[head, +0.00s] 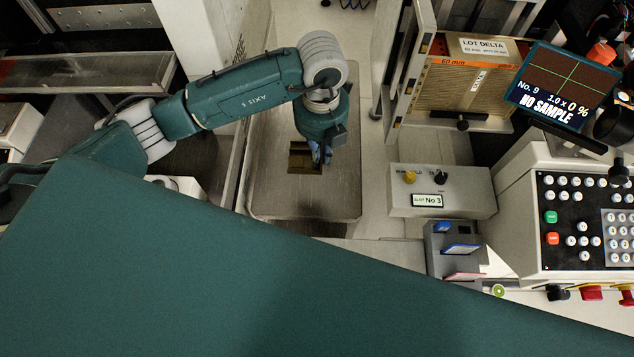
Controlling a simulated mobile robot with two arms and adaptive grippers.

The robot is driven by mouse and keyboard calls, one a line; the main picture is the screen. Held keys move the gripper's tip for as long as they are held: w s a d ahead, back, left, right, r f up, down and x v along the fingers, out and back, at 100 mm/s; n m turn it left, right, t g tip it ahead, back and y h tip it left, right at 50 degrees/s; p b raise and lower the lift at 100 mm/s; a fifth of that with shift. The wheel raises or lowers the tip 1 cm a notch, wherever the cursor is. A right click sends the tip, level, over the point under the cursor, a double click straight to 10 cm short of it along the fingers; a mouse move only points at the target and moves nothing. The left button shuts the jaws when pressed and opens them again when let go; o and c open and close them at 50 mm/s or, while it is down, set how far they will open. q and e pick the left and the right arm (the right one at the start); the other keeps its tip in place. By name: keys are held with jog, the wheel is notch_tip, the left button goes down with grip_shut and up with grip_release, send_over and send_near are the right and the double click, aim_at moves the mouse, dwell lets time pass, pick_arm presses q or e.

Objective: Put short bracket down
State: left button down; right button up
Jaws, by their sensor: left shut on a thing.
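My left arm comes in from the left, and my left gripper (322,153) points down over a pale rounded plate (290,202). It is shut on the short bracket (301,160), a small brown-gold piece with dark edges. The bracket shows to the left of the fingers, over the middle of the plate. The gripper body hides part of it. I cannot tell whether the bracket touches the plate. My right gripper is not in view.
Right of the plate stand a grey control box (440,199) marked No 3, a grey slotted holder (442,251) with cards, and a keypad console (590,225). A "NO SAMPLE" screen (563,86) is at upper right. The plate's front part is clear.

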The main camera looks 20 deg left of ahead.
pick_arm(q)
send_over(320, 190)
notch_tip(320, 190, down, 9)
jog(key=shift+f, duration=0.2)
notch_tip(320, 190, down, 5)
jog(key=shift+r+p, duration=0.1)
jog(key=shift+p, duration=0.2)
jog(key=c, duration=2.3)
grip_release()
jog(key=shift+f, duration=0.2)
jog(key=o, duration=0.4)
jog(key=shift+o, duration=0.2)
jog(key=shift+r, duration=0.1)
